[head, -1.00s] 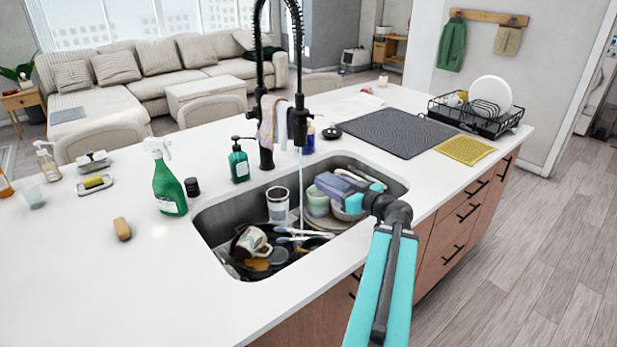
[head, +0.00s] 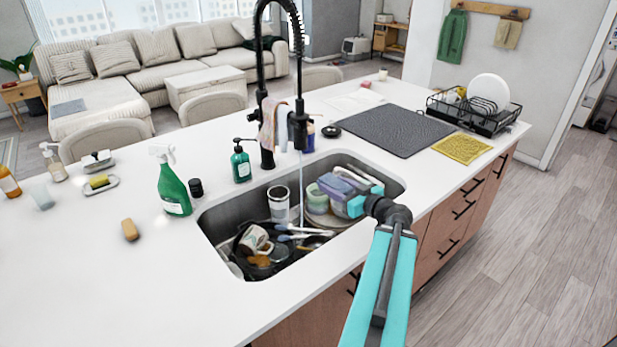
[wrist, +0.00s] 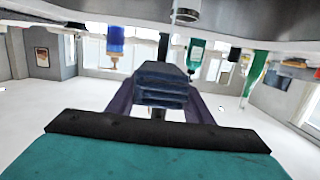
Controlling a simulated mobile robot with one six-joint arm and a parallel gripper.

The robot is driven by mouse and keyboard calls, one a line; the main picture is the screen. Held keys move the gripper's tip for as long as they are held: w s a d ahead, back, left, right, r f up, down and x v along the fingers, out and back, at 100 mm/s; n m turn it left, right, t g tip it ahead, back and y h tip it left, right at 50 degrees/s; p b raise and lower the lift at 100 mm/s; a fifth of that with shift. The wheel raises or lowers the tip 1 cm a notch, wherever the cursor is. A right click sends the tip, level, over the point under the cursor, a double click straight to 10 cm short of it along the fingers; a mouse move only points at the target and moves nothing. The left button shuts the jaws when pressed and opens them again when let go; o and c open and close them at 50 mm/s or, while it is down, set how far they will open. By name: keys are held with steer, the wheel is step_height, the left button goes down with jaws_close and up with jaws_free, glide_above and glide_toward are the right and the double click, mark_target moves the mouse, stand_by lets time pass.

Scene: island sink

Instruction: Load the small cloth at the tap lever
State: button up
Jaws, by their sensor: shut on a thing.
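My gripper (head: 338,190) reaches over the right half of the sink, its purple-blue fingers above the dishes. In the wrist view its two purple fingers (wrist: 160,100) are shut on a dark blue layered block (wrist: 160,78), which looks like a folded cloth. In the head view I cannot clearly separate it from the fingers. The black tap (head: 265,100) stands behind the sink. A pinkish patterned cloth (head: 268,130) hangs on it, with a pale strip of cloth beside it. The tap lever itself is hard to make out. My gripper is apart from the tap, to its right and nearer.
Water runs into the sink (head: 225,215), which holds a mug, a tumbler, bowls and utensils. A green soap bottle (head: 241,165) and a green spray bottle (head: 173,188) stand left of the tap. A dark mat (head: 393,130) and a dish rack (head: 470,122) lie right. The front left counter is clear.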

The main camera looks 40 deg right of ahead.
steer(key=shift+s+r+p, duration=0.15)
steer(key=shift+r+p, duration=0.1)
steer(key=shift+p, duration=0.25)
steer(key=shift+s+r+p, duration=0.55)
steer(key=shift+s+p, duration=0.25)
steer(key=shift+p, duration=0.2)
steer(key=w+a+n+g+y+b, duration=0.1)
steer(key=w+a+n+y, duration=0.25)
steer(key=w+a, duration=0.6)
steer(key=w+a+n+y, duration=0.2)
steer(key=w+a+y, duration=0.3)
steer(key=a, duration=0.8)
steer(key=w+a+n+g+y, duration=0.2)
steer(key=a+n+y, duration=0.1)
steer(key=a, duration=1.1)
steer(key=w+a+f+n+g+y+b, duration=0.1)
steer(key=w+a+n+g+y, duration=0.2)
steer(key=a, duration=1.1)
steer(key=shift+f+g, duration=0.2)
steer(key=shift+g, duration=0.1)
